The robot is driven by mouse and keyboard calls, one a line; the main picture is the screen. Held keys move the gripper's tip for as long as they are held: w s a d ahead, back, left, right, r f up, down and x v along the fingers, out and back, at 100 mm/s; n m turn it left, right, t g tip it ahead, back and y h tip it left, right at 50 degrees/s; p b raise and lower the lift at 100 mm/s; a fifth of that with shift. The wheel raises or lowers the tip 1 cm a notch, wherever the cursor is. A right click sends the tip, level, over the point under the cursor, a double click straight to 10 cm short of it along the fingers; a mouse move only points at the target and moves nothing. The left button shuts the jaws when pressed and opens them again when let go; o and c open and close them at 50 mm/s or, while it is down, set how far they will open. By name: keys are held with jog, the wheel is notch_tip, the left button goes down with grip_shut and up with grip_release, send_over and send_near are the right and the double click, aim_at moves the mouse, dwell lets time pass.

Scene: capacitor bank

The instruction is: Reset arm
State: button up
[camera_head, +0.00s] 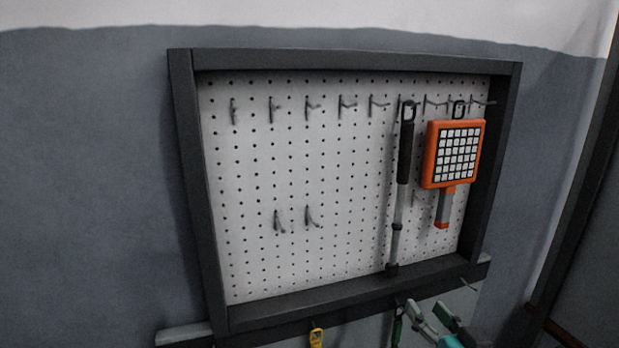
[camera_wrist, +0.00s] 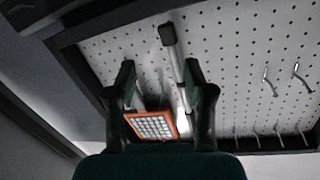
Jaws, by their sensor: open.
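My gripper (camera_wrist: 158,70) shows in the wrist view with its two dark fingers spread apart. It is open, and nothing is clamped between the fingers. The orange tool with a white grid face (camera_wrist: 153,125) shows beyond the fingers, and a rod with a dark end (camera_wrist: 174,62) lies behind the gap. Both hang on the pegboard. In the head view the orange tool (camera_head: 455,155) hangs at the board's right side, with the long black and grey rod (camera_head: 402,170) just left of it.
The white pegboard (camera_head: 330,160) has a dark frame (camera_head: 345,60). Several empty hooks (camera_head: 308,105) line its top, and two more (camera_head: 295,219) sit lower. Below the frame are a yellow item (camera_head: 316,338) and greenish, grey parts (camera_head: 440,325), partly cut off. The board's left and middle are mostly bare.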

jog(key=s+a+f+m+g+h, duration=0.1)
jog(key=s+f+m+h, duration=0.15)
jog(key=s+f, duration=1.7)
jog(key=s+a+f+n+g, duration=0.1)
jog(key=s+f+n, duration=0.1)
jog(key=s, duration=2.1)
jog(key=shift+a+n, duration=0.4)
jog(key=shift+n, duration=0.35)
